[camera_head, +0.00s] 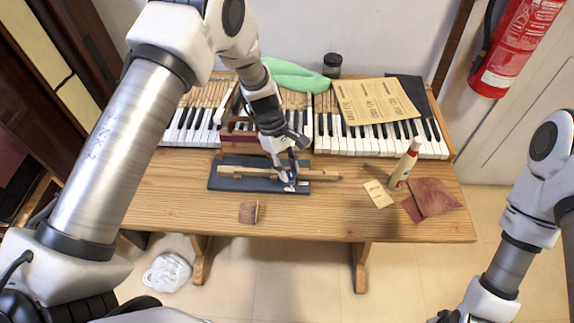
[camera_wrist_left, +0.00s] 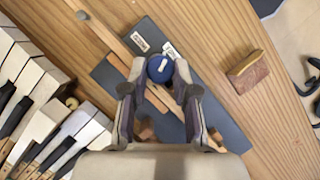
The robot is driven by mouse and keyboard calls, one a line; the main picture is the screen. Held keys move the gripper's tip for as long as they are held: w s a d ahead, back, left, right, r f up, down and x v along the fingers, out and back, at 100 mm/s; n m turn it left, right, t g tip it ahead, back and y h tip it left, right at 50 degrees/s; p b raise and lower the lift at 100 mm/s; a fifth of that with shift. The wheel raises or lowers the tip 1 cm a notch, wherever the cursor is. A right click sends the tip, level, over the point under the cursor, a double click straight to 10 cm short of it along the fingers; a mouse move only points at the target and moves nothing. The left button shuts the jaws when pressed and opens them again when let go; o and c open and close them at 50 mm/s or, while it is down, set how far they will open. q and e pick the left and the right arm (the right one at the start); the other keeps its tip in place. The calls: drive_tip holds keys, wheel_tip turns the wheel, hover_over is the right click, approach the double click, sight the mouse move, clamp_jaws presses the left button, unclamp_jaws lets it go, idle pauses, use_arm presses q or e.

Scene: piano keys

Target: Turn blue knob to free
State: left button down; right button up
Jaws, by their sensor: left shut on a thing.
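The blue knob (camera_wrist_left: 160,69) is round, with a white pointer mark, and stands on a dark board (camera_wrist_left: 219,121). In the left wrist view the mark points up, slightly right, roughly toward the nearer of two white labels (camera_wrist_left: 172,50); their print is too small to read. My left gripper (camera_wrist_left: 160,88) is shut on the knob, one finger on each side. In the head view the left gripper (camera_head: 287,178) is at the right part of the board (camera_head: 225,182) and mostly hides the knob. My right arm shows at the right, its gripper out of frame.
A wooden key stick (camera_head: 323,176) lies across the board. Piano keys (camera_head: 343,146) stand behind. A brown block (camera_head: 249,212) is in front, and a glue bottle (camera_head: 404,165) and leather pieces (camera_head: 436,197) are right. The table's front is mostly clear.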

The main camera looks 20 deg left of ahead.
use_arm(q)
drive_tip(key=m+g+y, duration=0.1)
drive_tip(key=m, duration=0.3)
drive_tip(key=shift+d+f+m, duration=0.1)
drive_tip(key=shift+d+m, duration=0.05)
drive_tip(key=shift+m, duration=0.25)
idle(0.4)
drive_tip(key=c, duration=0.9)
unclamp_jaws()
drive_tip(key=v, duration=1.2)
drive_tip(key=shift+w+d, duration=0.2)
drive_tip(key=shift+w, duration=0.05)
